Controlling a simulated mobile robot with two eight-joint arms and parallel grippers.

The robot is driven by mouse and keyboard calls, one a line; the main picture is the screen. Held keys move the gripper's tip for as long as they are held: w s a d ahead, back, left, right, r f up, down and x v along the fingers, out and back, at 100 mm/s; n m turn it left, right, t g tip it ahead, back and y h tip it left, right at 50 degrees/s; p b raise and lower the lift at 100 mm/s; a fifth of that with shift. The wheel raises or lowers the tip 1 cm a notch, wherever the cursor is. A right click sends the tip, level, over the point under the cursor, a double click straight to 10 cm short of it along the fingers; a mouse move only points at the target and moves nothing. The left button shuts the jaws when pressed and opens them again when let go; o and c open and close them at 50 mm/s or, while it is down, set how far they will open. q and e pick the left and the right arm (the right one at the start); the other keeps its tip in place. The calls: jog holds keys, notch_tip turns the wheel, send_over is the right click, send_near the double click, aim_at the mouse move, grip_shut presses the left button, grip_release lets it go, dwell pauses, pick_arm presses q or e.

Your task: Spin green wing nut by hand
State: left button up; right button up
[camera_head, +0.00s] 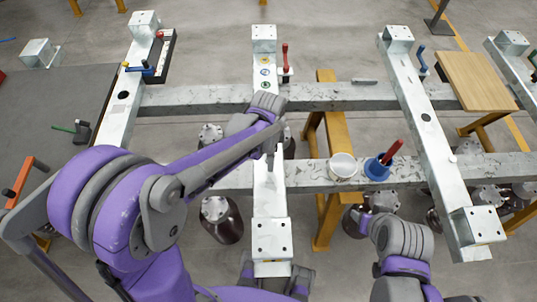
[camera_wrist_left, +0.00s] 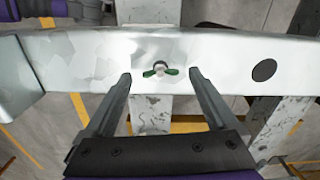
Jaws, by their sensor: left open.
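In the left wrist view, the green wing nut (camera_wrist_left: 160,71) sits on a pale bolt at the face of a scuffed metal beam (camera_wrist_left: 95,60). Its two green wings point left and right. My left gripper (camera_wrist_left: 159,76) is open, with one fingertip on each side of the nut and clear gaps between. In the head view, my left gripper (camera_head: 271,158) is over the middle lengthwise beam (camera_head: 262,200); I cannot make out the nut there. My right arm is at the lower right; its gripper (camera_head: 364,222) is small and partly hidden, and its opening is unclear.
A white tub (camera_head: 343,166) and a blue tub (camera_head: 377,168) with a red-handled tool stand on the near cross beam. A red-handled clamp (camera_head: 285,60) stands near the far cross beam. Yellow trestles (camera_head: 327,215) and dark cylinders (camera_head: 221,220) are below. A wooden board (camera_head: 476,80) lies at right.

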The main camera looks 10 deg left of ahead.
pick_arm(q)
jog(key=shift+f, duration=0.5)
jog(key=shift+c, duration=0.2)
jog(key=c, duration=1.3)
jog(key=shift+c, duration=0.2)
jog(key=n+b, duration=0.1)
jog(key=n, duration=0.4)
jog(key=shift+n, duration=0.3)
jog(key=n+b, duration=0.1)
jog(key=n, duration=0.5)
jog(key=n+b, duration=0.1)
jog(key=n, duration=0.5)
jog(key=shift+n, duration=0.3)
jog(key=n, duration=0.5)
jog(key=shift+n, duration=0.3)
